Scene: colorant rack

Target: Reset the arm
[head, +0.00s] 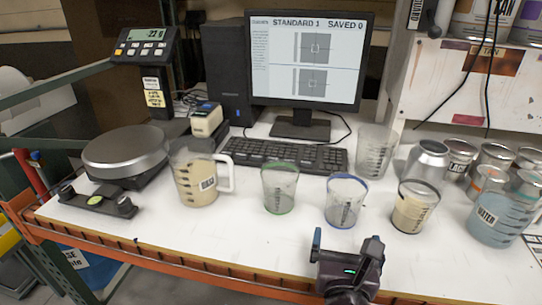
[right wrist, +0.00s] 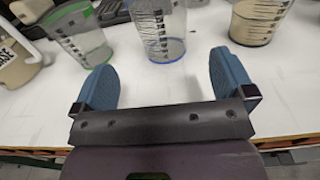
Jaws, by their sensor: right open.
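My right gripper (head: 346,246) is at the front edge of the white bench, pointing toward the cups. In the right wrist view its blue fingers (right wrist: 165,88) are wide apart with nothing between them. The blue-rimmed clear cup (head: 346,201) stands upright just beyond the fingertips and is apart from them; it also shows in the right wrist view (right wrist: 158,30). The green-rimmed clear cup (head: 280,188) stands to its left. A cup with beige contents (head: 412,207) stands to its right. My left gripper is not in either view.
A beige-filled pitcher (head: 194,178), a scale (head: 124,152) and a keyboard (head: 283,156) stand at left and middle. The bench front (head: 235,242) is clear, with an orange edge rail (head: 180,265).

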